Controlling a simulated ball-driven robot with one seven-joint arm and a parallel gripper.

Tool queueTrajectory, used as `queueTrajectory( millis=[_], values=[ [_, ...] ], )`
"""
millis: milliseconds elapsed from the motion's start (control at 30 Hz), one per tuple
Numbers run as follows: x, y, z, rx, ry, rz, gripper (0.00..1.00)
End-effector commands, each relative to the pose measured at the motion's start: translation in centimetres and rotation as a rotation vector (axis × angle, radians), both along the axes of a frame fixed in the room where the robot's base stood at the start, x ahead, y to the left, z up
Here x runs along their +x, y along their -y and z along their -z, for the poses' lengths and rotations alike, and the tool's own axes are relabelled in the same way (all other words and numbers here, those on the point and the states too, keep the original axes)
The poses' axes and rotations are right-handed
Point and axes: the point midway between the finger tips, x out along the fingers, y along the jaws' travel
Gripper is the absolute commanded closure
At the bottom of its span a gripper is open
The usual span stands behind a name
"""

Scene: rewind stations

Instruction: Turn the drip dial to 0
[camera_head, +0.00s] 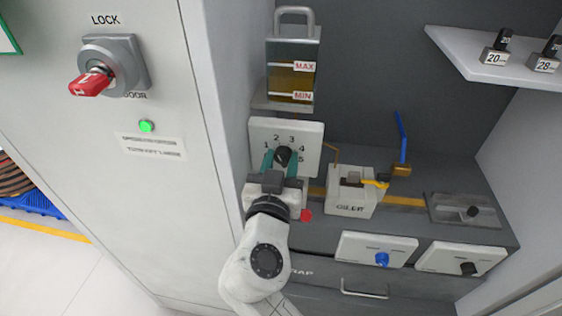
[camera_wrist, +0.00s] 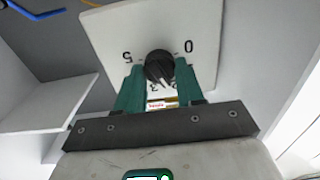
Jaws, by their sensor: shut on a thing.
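The drip dial is a black knob (camera_head: 283,155) on a white plate (camera_head: 312,138) with numbers around it; 1 to 4 show in the head view. In the wrist view the knob (camera_wrist: 157,62) sits between the figures 5 at left and 0 at right, with a 3 below it partly covered. My gripper (camera_head: 281,160) has its two teal fingers on either side of the knob and is shut on it. It also shows in the wrist view (camera_wrist: 160,75). I cannot tell which number the knob points to.
An oil reservoir (camera_head: 292,70) marked MAX and MIN stands above the dial. An OILER block (camera_head: 348,205) with a yellow lever (camera_head: 376,183) is close on the right. A red lock handle (camera_head: 90,83) is on the cabinet at left. A shelf (camera_head: 470,55) juts out at upper right.

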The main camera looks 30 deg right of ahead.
Motion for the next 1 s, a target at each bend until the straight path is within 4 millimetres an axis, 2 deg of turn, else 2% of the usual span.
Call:
queueTrajectory(
  millis=[467,1000],
  values=[
    [0.02,-0.02,0.06,-0.101,-0.073,0.0,0.93],
    [0.12,-0.16,-0.03,-0.496,-0.36,0.0,0.93]
  ],
)
